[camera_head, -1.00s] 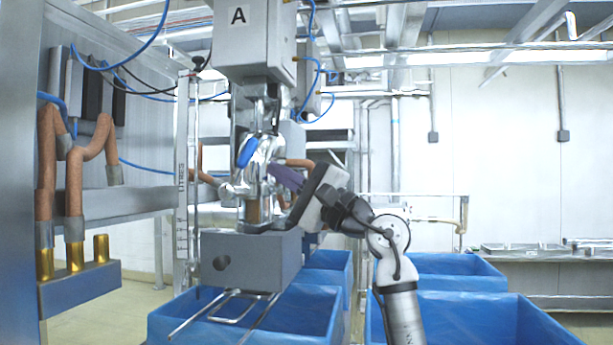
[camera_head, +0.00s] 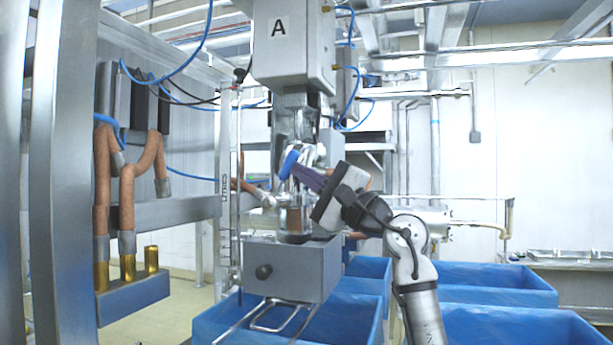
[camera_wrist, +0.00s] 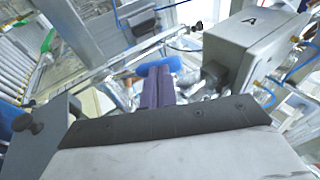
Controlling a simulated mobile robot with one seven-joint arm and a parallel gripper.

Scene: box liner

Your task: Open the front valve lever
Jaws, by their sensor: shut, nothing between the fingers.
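The valve lever's blue handle (camera_head: 289,163) sits on the shiny metal valve (camera_head: 310,152) under the grey box marked A (camera_head: 290,65). It is tilted in the head view. My gripper (camera_head: 299,174) has purple fingers, shut with nothing between them. Their tips are at the right side of the blue handle, at or very near it; whether they touch I cannot tell. In the wrist view the blue handle (camera_wrist: 160,65) lies across just beyond the fingertips (camera_wrist: 156,72), which hide part of the lever.
A grey block (camera_head: 292,272) with a dark knob and wire rack is below the valve. Blue-lined bins (camera_head: 495,285) stand below and to the right. Brown hoses (camera_head: 128,200) and a metal frame are at left. A metal table (camera_head: 570,258) is at far right.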

